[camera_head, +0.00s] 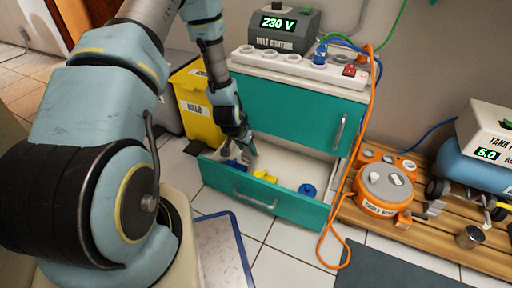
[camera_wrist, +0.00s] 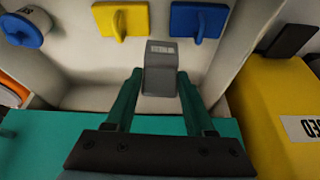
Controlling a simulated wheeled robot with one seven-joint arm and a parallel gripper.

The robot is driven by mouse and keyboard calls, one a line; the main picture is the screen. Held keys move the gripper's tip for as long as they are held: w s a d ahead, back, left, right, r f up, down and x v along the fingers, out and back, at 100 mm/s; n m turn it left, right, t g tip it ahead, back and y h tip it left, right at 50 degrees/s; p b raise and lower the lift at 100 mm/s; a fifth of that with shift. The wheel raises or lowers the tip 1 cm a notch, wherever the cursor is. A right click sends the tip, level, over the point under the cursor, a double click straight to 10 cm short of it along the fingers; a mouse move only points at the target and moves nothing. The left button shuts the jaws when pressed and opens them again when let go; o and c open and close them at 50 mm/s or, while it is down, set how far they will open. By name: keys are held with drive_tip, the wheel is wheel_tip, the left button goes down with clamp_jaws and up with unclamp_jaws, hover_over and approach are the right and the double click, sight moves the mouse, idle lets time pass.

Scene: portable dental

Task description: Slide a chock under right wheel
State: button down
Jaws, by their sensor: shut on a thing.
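My gripper (camera_head: 247,146) reaches down into the open teal drawer (camera_head: 258,200). In the wrist view, its two teal fingers (camera_wrist: 161,80) are shut on a grey wedge-like block (camera_wrist: 160,62) with a small label, apparently a chock. The block is mostly hidden by my gripper in the head view. The blue tank unit (camera_head: 478,155) stands on a wooden pallet at the right. A dark wheel (camera_head: 437,188) shows at its left end, with a grey piece (camera_head: 432,209) close by. Another wheel (camera_head: 498,212) is partly visible at the right edge.
The drawer also holds yellow (camera_head: 265,176) and blue pieces (camera_head: 307,190). An orange cable (camera_head: 347,225) hangs beside the drawer. A yellow bin (camera_head: 200,110) stands left.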

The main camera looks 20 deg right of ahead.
sight(246, 153)
drive_tip(key=shift+a+r, duration=0.15)
wheel_tip(246, 153, up, 8)
drive_tip(key=p, duration=0.6)
drive_tip(key=shift+p, duration=0.3)
